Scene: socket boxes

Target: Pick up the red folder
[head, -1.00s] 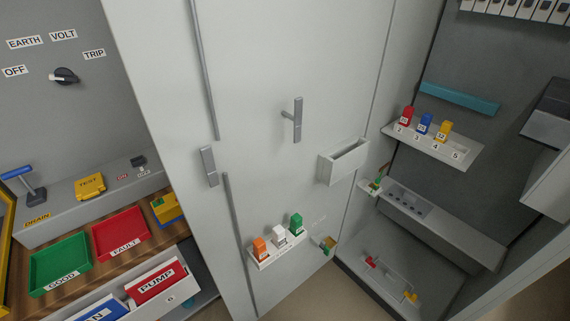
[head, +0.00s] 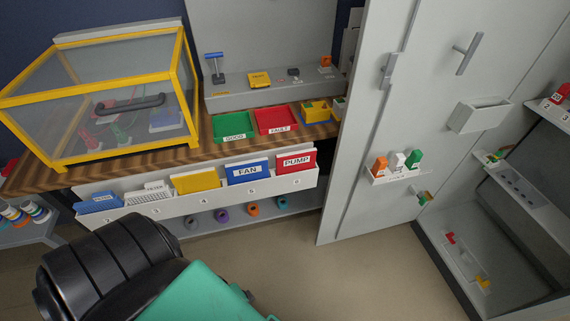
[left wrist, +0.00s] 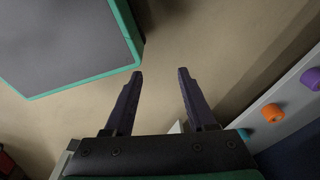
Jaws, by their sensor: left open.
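The red folder (head: 296,161), labelled PUMP, stands at the right end of the white rack (head: 205,203) on the front of the wooden bench, above the number 6. The blue FAN folder (head: 247,172) is to its left. In the left wrist view my left gripper (left wrist: 160,73) is open, with nothing between its fingers and bare floor beyond them. The red folder does not show in that view. In the head view my black and teal arm comes in at the bottom left; its fingertips cannot be made out. My right gripper is in neither view.
Several coloured rolls (head: 253,209) sit below the rack; an orange roll (left wrist: 272,113) shows near my left gripper's right side. An open grey cabinet door (head: 370,220) stands right of the rack. A yellow-framed clear box (head: 183,75) stands on the bench. Floor before the rack is clear.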

